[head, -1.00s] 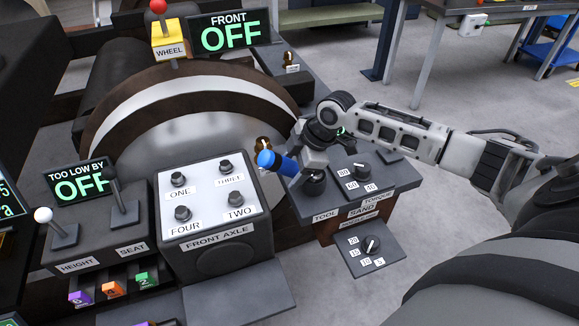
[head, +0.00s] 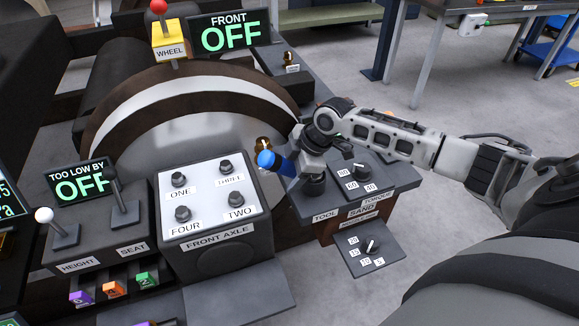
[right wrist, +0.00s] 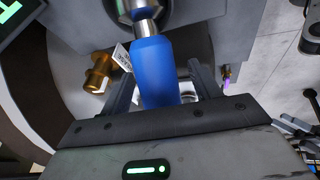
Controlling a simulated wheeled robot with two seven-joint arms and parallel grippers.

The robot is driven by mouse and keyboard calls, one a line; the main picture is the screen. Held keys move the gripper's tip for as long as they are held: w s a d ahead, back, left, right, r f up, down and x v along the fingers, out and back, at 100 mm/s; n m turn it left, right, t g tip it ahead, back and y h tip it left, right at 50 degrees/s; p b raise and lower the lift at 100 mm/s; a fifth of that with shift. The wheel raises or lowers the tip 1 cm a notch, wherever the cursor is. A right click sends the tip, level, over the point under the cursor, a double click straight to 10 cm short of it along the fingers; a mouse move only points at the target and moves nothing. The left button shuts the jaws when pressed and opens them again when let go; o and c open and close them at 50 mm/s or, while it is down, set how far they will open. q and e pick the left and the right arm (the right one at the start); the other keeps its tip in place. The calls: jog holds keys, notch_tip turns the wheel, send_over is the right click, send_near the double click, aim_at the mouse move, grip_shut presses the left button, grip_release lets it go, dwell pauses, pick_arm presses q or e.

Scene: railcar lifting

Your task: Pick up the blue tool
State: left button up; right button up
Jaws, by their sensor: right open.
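The blue tool (head: 266,160) shows in the head view as a blue handle sticking out to the left of my right gripper (head: 288,165), above the panel labelled TOOL. In the right wrist view the blue tool (right wrist: 156,72) has a metal shaft at its upper end. It lies between the two fingers of my right gripper (right wrist: 162,88), which are open, with a gap visible on the right side. Whether a finger touches the handle I cannot tell. The lower end of the tool is hidden behind the gripper body. My left gripper is not in view.
The FRONT AXLE box (head: 212,200) with several bolts stands left of the gripper. A brass fitting (head: 263,143) sits close by the tool and also shows in the right wrist view (right wrist: 98,72). The TORQUE dial panel (head: 375,180) lies right and below. The large wheel is behind.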

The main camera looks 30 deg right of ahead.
jog(key=c, duration=1.2)
jog(key=shift+o, duration=0.2)
jog(key=shift+r, duration=0.1)
jog(key=shift+r, duration=0.25)
jog(key=r, duration=0.3)
jog(key=shift+s+r, duration=0.2)
jog(key=shift+r, duration=0.2)
jog(key=s+a+r, duration=0.2)
jog(key=s+r, duration=0.7)
jog(key=s, duration=0.4)
jog(key=shift+s, duration=0.2)
